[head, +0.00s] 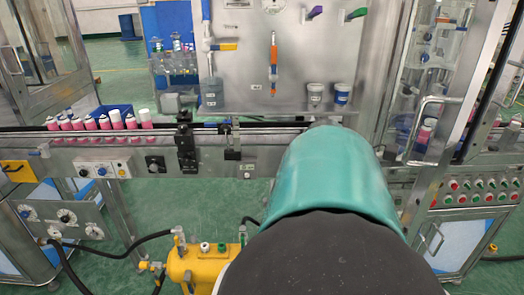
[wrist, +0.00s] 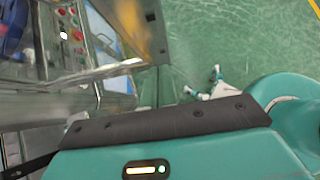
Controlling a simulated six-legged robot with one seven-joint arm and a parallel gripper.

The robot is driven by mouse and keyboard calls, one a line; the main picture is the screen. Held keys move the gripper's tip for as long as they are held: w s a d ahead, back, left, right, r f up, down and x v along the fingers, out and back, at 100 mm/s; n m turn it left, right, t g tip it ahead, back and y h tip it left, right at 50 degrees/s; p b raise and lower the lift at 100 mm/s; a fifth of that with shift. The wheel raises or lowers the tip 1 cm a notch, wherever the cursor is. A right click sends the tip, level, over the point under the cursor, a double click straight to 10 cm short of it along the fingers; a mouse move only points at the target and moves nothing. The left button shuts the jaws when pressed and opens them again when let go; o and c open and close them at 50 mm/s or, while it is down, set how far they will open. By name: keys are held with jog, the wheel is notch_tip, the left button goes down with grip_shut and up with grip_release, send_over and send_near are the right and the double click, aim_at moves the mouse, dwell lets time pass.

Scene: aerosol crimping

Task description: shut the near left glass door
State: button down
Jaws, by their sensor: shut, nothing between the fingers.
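A metal-framed glass panel (head: 78,42) stands at the left edge of the head view, at an angle to the line, with only part of it in view. I cannot tell whether it is a door or how far it is open. A framed glass door (head: 411,92) with a pale bar handle (head: 416,128) stands at the right, angled toward me. My teal arm fills the lower middle of the head view and hides my gripper. The wrist view shows my wrist housing and a dark plate, with no fingertips to make out.
A conveyor (head: 220,138) carries pink cans (head: 104,123) at left. A button panel (head: 475,192) is at the right and also shows in the wrist view (wrist: 72,32). A yellow tank (head: 205,262) and black hoses stand low at left.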

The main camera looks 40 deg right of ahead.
aim_at(411, 214)
jog(key=shift+s+d+f, duration=0.15)
jog(key=shift+s+d, duration=1.25)
jog(key=shift+s, duration=0.3)
jog(key=shift+s+d, duration=0.1)
